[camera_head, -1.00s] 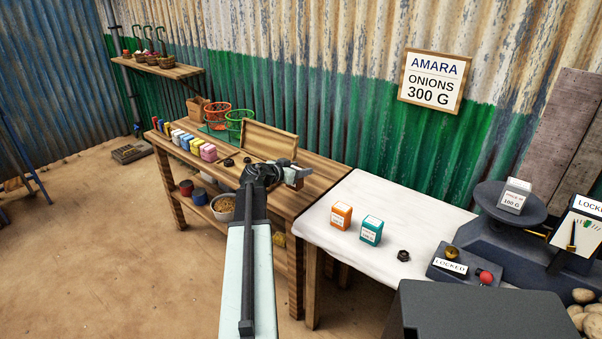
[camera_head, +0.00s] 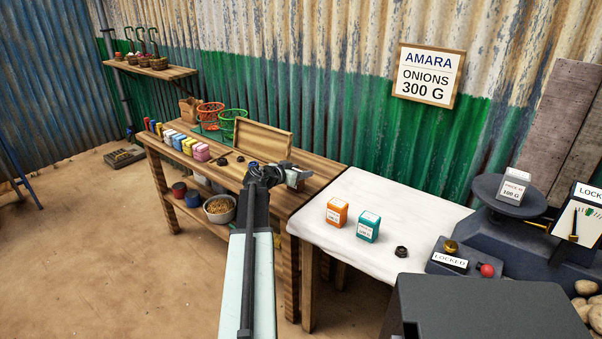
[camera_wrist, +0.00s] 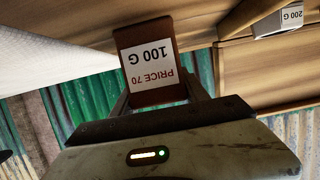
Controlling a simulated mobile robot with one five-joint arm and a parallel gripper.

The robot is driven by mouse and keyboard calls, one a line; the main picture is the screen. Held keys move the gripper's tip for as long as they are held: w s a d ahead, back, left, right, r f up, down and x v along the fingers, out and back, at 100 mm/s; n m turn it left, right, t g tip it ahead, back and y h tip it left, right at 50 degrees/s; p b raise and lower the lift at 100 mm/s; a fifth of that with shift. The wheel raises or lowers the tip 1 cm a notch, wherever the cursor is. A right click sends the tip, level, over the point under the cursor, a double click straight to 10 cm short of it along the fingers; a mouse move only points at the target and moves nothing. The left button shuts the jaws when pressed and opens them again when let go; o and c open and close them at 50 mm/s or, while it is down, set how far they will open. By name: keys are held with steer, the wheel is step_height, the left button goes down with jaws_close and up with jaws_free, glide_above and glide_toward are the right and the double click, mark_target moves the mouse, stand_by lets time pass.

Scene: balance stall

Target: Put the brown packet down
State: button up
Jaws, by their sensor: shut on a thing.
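The brown packet (camera_wrist: 148,36), with a white label reading PRICE 70, 100 G, shows upside down in the wrist view. My gripper (camera_wrist: 158,88) is shut on it, with a finger at each side of its lower part. In the head view my gripper (camera_head: 290,175) is over the right part of the wooden table (camera_head: 318,180), near the white-covered table (camera_head: 300,222). The brown packet cannot be made out there. I cannot tell its height above the wood.
Orange (camera_head: 336,211) and teal (camera_head: 368,226) packets and a dark nut-like piece (camera_head: 401,252) stand on the white cover. A scale (camera_head: 500,190) bears a grey packet (camera_head: 512,186). A wooden board (camera_head: 252,140) and a row of coloured packets (camera_head: 180,142) occupy the wooden table.

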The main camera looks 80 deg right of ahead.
steer(key=o, duration=1.4)
steer(key=shift+o, duration=0.2)
steer(key=shift+r, duration=0.1)
steer(key=p+v, duration=0.4)
steer(key=v, duration=0.8)
steer(key=shift+p, duration=0.3)
